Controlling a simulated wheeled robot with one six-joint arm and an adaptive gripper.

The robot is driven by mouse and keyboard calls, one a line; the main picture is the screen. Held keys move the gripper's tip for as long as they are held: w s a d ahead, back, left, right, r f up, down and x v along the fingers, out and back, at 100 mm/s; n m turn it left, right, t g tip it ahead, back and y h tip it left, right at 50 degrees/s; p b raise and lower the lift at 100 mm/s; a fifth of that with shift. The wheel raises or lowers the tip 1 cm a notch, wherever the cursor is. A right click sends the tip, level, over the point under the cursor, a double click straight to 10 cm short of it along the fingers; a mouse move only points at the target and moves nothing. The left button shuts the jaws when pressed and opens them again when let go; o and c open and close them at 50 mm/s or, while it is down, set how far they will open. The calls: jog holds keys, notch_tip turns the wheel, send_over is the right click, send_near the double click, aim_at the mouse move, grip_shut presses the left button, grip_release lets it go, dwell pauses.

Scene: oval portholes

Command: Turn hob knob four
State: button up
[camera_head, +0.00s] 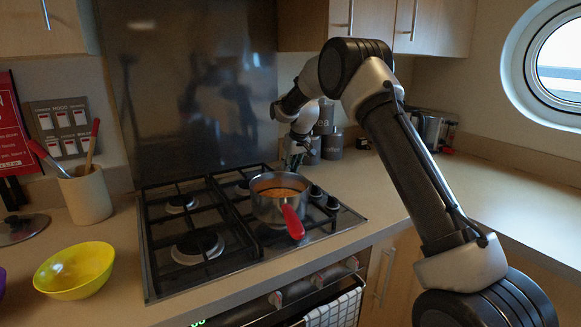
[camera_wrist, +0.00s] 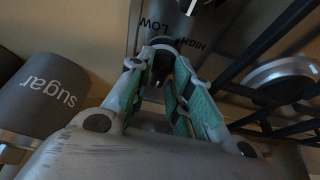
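The gas hob (camera_head: 160,285) is set in the counter, with dark knobs along its right side. Two knobs show clearly in the head view: a front one (camera_head: 332,203) and one behind it (camera_head: 316,190). My gripper (camera_head: 292,165) points down at the hob's back right, behind the pot. In the wrist view my gripper's green-padded fingers (camera_wrist: 160,58) stand apart on either side of a dark knob (camera_wrist: 162,66), by HIGH and LOW markings. I cannot tell whether the pads touch it. Another knob (camera_wrist: 190,5) shows at the top edge.
A steel pot (camera_head: 270,207) with a red handle (camera_head: 293,222) stands on the hob, close to the knobs. Canisters (camera_head: 332,146) stand behind the gripper; one marked sugar (camera_wrist: 42,92) is close by. A yellow bowl (camera_head: 75,270) is at left.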

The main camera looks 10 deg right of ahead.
grip_shut()
jog(key=shift+n, duration=0.3)
jog(key=n+y, duration=0.1)
jog(key=n, duration=0.2)
jog(key=n+g+y, duration=0.1)
jog(key=n, duration=0.2)
jog(key=shift+w+d, duration=0.2)
jog(key=n+g, duration=0.1)
jog(key=n, duration=0.2)
jog(key=shift+w+n+g+y, duration=0.1)
jog(key=shift+n+g+y, duration=0.2)
jog(key=shift+y, duration=0.1)
jog(key=shift+w+d+n+g, duration=0.1)
jog(key=shift+n+g, duration=0.5)
jog(key=shift+n, duration=1.1)
